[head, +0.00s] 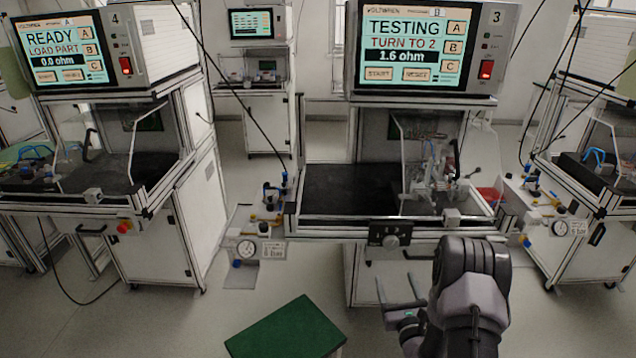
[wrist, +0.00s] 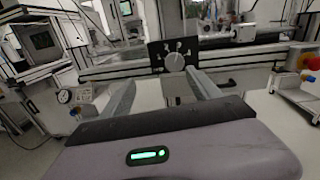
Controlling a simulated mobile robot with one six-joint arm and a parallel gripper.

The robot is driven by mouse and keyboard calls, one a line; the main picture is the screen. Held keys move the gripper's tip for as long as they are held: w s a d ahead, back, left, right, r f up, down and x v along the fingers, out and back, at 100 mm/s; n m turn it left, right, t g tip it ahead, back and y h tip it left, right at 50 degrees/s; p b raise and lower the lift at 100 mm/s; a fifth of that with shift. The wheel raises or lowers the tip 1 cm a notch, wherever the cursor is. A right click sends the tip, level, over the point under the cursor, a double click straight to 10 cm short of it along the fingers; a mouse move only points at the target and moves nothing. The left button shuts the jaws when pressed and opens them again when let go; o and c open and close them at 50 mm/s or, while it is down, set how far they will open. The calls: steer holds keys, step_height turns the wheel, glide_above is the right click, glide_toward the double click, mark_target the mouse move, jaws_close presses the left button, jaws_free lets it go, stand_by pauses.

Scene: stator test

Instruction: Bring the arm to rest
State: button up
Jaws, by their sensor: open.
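My gripper (head: 397,291) is in front of the station numbered 3, below and beside its front edge. Its two fingers are spread apart with nothing between them. In the wrist view the open fingers (wrist: 164,90) point toward a round grey knob (wrist: 175,61) on a black plate. The same knob (head: 391,241) shows in the head view on the station's front rail. The fingers are apart from it. The screen (head: 413,46) above reads TESTING, TURN TO 2, 1.6 ohm.
A second station's screen (head: 62,48) at left reads READY, LOAD PART. A green board (head: 286,329) is low in front. A clear guard and fixture (head: 432,165) stand on station 3. Pressure gauges (head: 246,249) flank it.

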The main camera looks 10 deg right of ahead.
steer(key=w+a+r+n+y, duration=0.3)
steer(key=a+r+n+y, duration=0.4)
steer(key=a+r, duration=0.5)
steer(key=s+a+r+n+g+y, duration=0.3)
steer(key=a+r+n+y, duration=0.15)
steer(key=a, duration=0.25)
steer(key=s+a+r+n+g+y, duration=0.3)
steer(key=s+a+r+n+y, duration=0.15)
steer(key=a, duration=0.25)
steer(key=s+a+r+n+g+h, duration=0.1)
steer(key=s+a+r+n+g, duration=0.1)
steer(key=s+a+n+g, duration=0.35)
steer(key=s+a+r+n+g, duration=0.2)
steer(key=s+a+n+g, duration=0.1)
steer(key=s, duration=0.6)
steer(key=s+d+f+n+h, duration=0.1)
steer(key=s+d+n+h, duration=0.15)
steer(key=s, duration=0.25)
steer(key=s+d+f+n+h, duration=0.1)
steer(key=s+n+h, duration=0.25)
steer(key=s, duration=0.25)
steer(key=s+d+r+n+t+h, duration=0.1)
steer(key=d+n+t+h, duration=0.1)
steer(key=d+h, duration=0.2)
steer(key=d, duration=0.3)
steer(key=shift+s+d+r, duration=0.25)
steer(key=shift+d+r, duration=0.05)
steer(key=shift+r, duration=0.1)
